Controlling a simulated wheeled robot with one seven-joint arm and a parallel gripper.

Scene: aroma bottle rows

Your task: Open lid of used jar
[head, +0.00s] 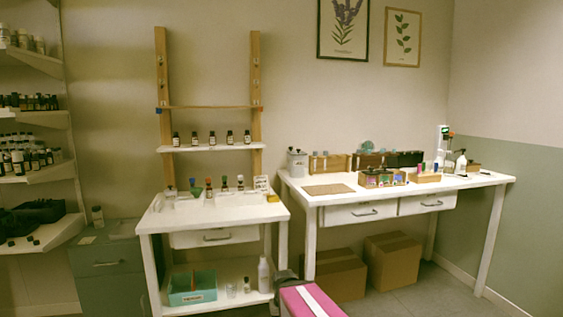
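A grey jar-like container (297,163) stands upright at the left back corner of the right table (485,180). Dark knobs or tops show above it. It may be the used jar, but I cannot read any label on it. Whether its lid is shut is too small to tell.
The left table (158,217) holds small bottles with coloured tops. A shelf (208,148) above it bears several dark bottles. A brown mat (328,189) lies near the grey container.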

